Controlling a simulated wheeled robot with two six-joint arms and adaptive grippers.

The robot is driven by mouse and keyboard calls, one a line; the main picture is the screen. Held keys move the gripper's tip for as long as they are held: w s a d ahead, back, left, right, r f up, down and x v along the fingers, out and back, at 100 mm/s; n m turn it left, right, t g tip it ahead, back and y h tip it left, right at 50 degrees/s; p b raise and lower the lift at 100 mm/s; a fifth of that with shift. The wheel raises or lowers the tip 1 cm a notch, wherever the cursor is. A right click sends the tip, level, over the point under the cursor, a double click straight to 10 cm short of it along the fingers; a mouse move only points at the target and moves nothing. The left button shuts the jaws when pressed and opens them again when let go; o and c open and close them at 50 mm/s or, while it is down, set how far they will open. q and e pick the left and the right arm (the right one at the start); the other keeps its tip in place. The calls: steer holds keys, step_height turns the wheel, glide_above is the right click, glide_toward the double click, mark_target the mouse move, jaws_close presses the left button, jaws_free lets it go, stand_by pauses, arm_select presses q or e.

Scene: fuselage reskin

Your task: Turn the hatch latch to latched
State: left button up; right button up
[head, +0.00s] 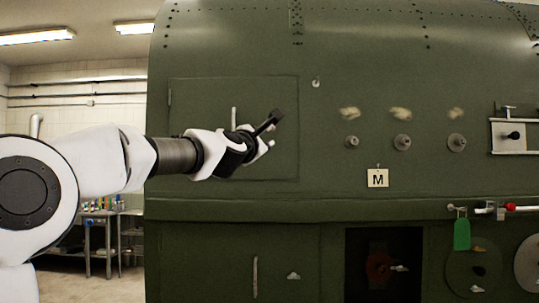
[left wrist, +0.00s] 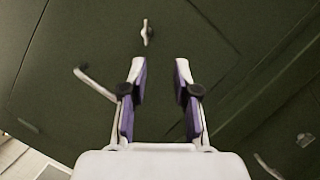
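The green hatch (head: 200,105) is a closed-looking square panel in the fuselage side, with a pale upright bar handle (head: 234,117) on it. In the left wrist view a small metal turn latch (left wrist: 146,32) sits on the green skin, ahead of the fingertips, and the bar handle (left wrist: 95,85) is to its lower left. My left gripper (head: 272,130) is in front of the hatch's right part. Its two fingers stand apart with nothing between them (left wrist: 160,70), and they do not visibly touch the latch. In the head view the gripper largely hides the latch area. My right gripper is not in view.
To the right are several round fittings (head: 402,142), an "M" placard (head: 378,178) and a railed bracket (head: 513,136). A ledge (head: 350,210) runs below, with a green tag (head: 461,234) and a dark opening (head: 350,265). Shelving (head: 100,230) stands at the back left.

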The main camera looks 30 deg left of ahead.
mark_target(271, 128)
arm_select(q)
steer(key=w+r+p, duration=0.1)
steer(key=w, duration=0.1)
steer(key=w+a+r+p, duration=0.1)
steer(key=w+p, duration=0.1)
steer(key=w+a+r+p, duration=0.1)
steer(key=w+r, duration=0.1)
steer(key=shift+w+a, duration=0.1)
steer(key=shift+w, duration=0.3)
steer(key=shift+w+f, duration=0.15)
jaws_close()
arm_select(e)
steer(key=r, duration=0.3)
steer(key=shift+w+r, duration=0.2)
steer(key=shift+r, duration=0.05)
